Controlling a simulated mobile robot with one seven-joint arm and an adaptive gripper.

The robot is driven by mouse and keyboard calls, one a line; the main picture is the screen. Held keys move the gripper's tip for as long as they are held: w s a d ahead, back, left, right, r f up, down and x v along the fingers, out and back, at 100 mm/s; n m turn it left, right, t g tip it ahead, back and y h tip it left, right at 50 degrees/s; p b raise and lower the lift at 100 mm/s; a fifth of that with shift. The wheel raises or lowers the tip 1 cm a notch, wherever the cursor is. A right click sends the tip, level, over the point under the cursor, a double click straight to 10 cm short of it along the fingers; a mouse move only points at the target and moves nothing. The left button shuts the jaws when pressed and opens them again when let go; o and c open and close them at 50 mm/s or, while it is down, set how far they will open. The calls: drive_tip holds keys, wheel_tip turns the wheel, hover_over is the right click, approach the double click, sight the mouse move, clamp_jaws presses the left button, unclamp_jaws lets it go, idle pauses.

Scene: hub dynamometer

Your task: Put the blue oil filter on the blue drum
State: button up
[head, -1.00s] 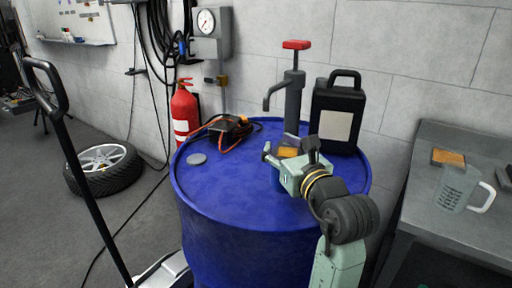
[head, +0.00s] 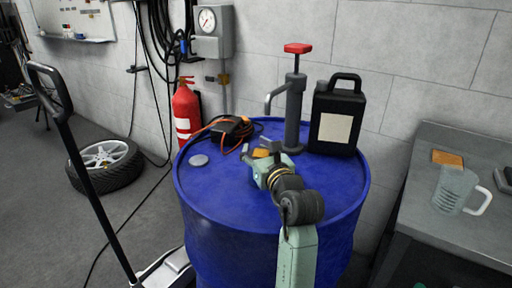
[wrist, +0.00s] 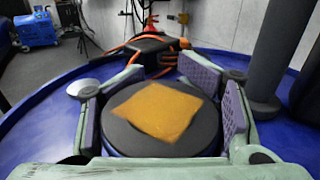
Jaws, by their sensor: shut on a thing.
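My gripper (head: 261,158) is over the middle of the blue drum (head: 225,240), with its fingers around a round object that I take to be the blue oil filter. In the wrist view the filter's dark round top (wrist: 125,137), with an orange square patch on it, lies between the finger pads. I cannot tell whether the filter's base touches the drum.
On the drum stand a hand pump (head: 294,110), a black jug (head: 335,118), a dark device with orange cables (head: 230,128) and a small grey disc (head: 199,160). The drum's front left is clear. A bench with a measuring jug (head: 453,190) stands at right.

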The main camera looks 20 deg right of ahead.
drive_tip(key=shift+f, duration=0.15)
drive_tip(key=o, duration=1.6)
